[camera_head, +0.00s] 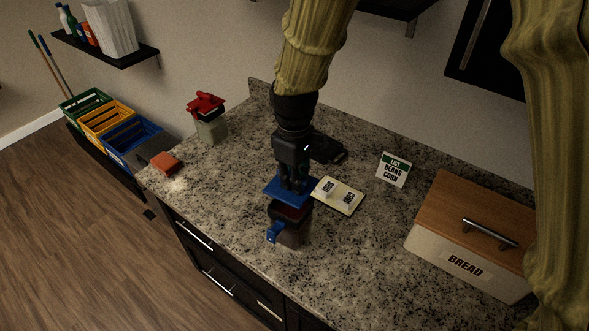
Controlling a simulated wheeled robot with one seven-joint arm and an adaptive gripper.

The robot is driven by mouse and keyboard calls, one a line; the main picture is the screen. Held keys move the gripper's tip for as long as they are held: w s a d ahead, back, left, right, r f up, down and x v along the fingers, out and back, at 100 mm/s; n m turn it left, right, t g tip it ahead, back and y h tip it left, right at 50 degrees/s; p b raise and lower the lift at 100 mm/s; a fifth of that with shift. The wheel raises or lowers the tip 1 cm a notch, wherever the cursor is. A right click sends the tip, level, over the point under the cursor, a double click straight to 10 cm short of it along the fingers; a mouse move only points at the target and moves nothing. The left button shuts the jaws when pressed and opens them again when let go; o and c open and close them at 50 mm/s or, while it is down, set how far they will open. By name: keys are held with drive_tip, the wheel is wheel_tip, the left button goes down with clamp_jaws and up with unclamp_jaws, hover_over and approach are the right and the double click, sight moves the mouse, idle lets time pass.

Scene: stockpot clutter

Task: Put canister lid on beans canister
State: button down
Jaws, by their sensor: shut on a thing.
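My gripper (293,184) points down and is shut on a flat blue canister lid (278,190). The lid is just above a grey see-through canister (292,235) with dark red contents (290,211), which look like beans. The canister stands upright near the front edge of the counter, with a blue part on its front left side. The lid and the canister top overlap in the picture. I cannot tell whether they touch. The gripper and lid hide part of the canister's back rim.
A canister with a red lid (206,104) stands at the back left. An orange-red block (165,163) lies at the left corner. A labelled cream tray (338,195), a list sign (394,168) and a bread box (470,240) are to the right. Dark objects (327,148) lie behind my gripper.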

drive_tip(key=shift+s+a+r, duration=0.1)
drive_tip(key=shift+s+r, duration=0.3)
drive_tip(key=shift+s, duration=0.35)
drive_tip(key=shift+w+f, duration=0.7)
drive_tip(key=shift+w, duration=0.15)
drive_tip(key=shift+f, duration=0.25)
drive_tip(key=shift+s+f, duration=0.3)
drive_tip(key=shift+s, duration=0.2)
drive_tip(key=shift+s+f, duration=0.1)
drive_tip(key=shift+f, duration=0.15)
drive_tip(key=shift+w+f+b, duration=0.3)
drive_tip(key=shift+w+f, duration=0.15)
drive_tip(key=shift+f, duration=0.2)
drive_tip(key=shift+s+r, duration=0.1)
drive_tip(key=shift+s, duration=0.15)
drive_tip(key=shift+f, duration=0.8)
